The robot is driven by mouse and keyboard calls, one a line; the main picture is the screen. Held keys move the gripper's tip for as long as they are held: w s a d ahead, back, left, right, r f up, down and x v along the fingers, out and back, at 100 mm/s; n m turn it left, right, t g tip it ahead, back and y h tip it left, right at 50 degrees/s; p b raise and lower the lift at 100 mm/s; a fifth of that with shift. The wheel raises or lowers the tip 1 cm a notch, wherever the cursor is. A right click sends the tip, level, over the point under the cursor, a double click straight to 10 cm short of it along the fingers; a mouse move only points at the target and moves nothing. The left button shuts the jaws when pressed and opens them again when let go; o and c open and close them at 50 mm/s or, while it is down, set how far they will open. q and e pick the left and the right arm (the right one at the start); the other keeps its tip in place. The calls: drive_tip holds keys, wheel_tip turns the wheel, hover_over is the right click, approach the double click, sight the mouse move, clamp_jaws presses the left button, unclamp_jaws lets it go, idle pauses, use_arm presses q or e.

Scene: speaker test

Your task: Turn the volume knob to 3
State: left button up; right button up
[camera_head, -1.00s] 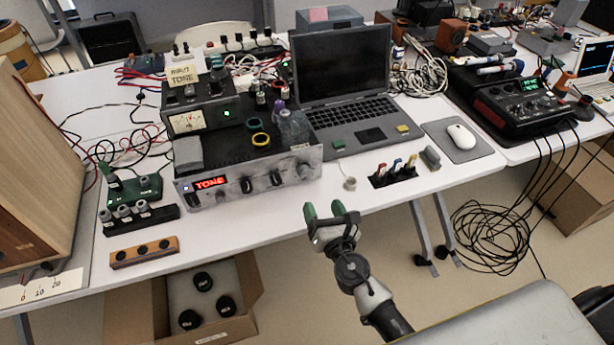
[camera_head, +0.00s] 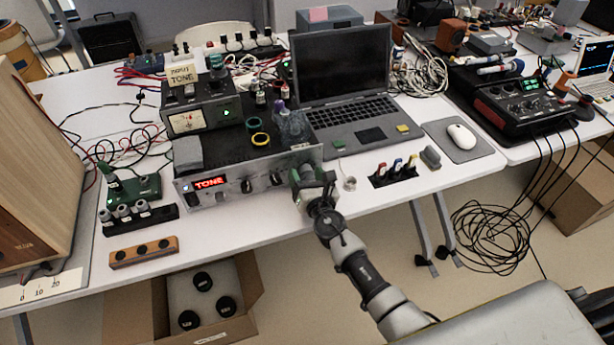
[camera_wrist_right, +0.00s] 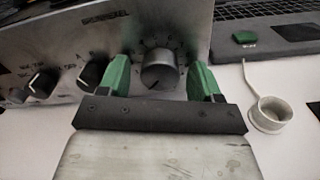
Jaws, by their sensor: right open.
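A grey amplifier (camera_head: 228,188) with a red display reading TONE stands on the white table. At the right end of its front panel, the wrist view shows a large grey knob (camera_wrist_right: 160,68) with tick marks around it. A dark line on its face points to the lower left; I cannot read the numbers. My right gripper (camera_head: 313,178) is open at this knob and mostly hides it in the head view. In the wrist view its green fingers (camera_wrist_right: 160,80) stand left and right of the knob with gaps visible. My left gripper is not in view.
Two smaller black knobs (camera_wrist_right: 92,72) (camera_wrist_right: 42,83) sit left of the large knob. A laptop (camera_head: 370,122) stands right of the amplifier. A small rack with coloured plugs (camera_head: 393,173) lies near the table edge.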

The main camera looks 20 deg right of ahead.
drive_tip(key=c, duration=0.9)
drive_tip(key=shift+c, duration=0.2)
drive_tip(key=shift+m, duration=0.3)
drive_tip(key=m+b, duration=0.1)
drive_tip(key=m, duration=0.2)
drive_tip(key=shift+f+m+b, duration=0.1)
drive_tip(key=shift+m+b, duration=0.2)
drive_tip(key=m+b, duration=0.1)
drive_tip(key=m, duration=0.2)
drive_tip(key=shift+m, duration=0.4)
drive_tip(key=m+b, duration=0.1)
drive_tip(key=m, duration=0.3)
drive_tip(key=shift+m, duration=2.1)
